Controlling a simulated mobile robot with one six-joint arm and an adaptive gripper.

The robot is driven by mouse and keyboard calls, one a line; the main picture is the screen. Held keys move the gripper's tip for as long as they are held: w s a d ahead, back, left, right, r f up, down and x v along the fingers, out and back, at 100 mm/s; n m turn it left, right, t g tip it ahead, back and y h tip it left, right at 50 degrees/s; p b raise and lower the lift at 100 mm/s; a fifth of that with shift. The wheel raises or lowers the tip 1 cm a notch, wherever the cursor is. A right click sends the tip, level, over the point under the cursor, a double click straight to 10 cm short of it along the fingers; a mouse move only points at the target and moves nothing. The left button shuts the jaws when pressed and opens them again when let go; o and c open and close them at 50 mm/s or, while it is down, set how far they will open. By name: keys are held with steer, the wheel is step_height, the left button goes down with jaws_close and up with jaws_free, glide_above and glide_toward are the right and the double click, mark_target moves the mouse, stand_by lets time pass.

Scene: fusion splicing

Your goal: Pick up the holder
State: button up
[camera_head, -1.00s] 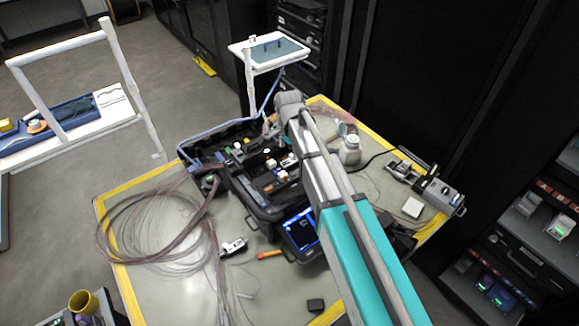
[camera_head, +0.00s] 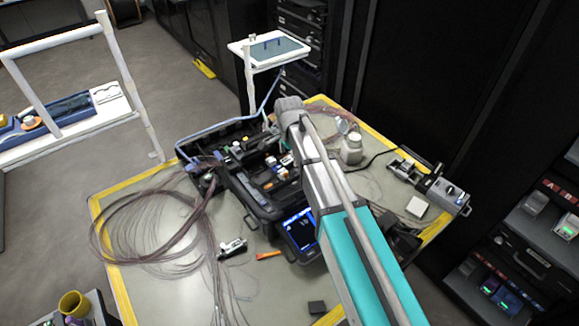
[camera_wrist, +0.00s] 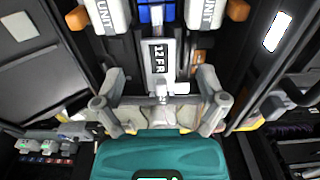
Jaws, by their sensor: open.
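In the wrist view, a grey-white holder marked "12FR" (camera_wrist: 160,62) stands in the middle of a dark recess. My gripper (camera_wrist: 160,92) is open, with one finger on each side of the holder's lower end in the picture. I see no finger closed on it, and I cannot tell whether they touch it. In the head view, my arm covers part of the black case (camera_head: 262,208), and my gripper and the holder cannot be made out.
White blocks marked "UNIT" (camera_wrist: 108,14) (camera_wrist: 206,14) flank the holder, with orange parts beside them. On the table (camera_head: 150,215) are loose fibre coils (camera_head: 135,225), a white bottle (camera_head: 351,150) and a grey device (camera_head: 444,193). A lit screen (camera_head: 300,228) is at the case's front.

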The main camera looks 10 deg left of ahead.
steer(key=shift+f+b, duration=0.3)
steer(key=shift+f, duration=0.2)
steer(key=shift+c, duration=0.2)
jaws_close()
stand_by(0.4)
steer(key=shift+r, duration=0.2)
step_height(320, 180, up, 3)
steer(key=p, duration=0.3)
steer(key=s+d+r+p, duration=0.4)
steer(key=s+r+p, duration=0.5)
steer(key=s, duration=0.4)
steer(key=shift+s+r+p, duration=0.2)
steer(key=shift+r+p, duration=0.1)
steer(key=shift+p, duration=0.25)
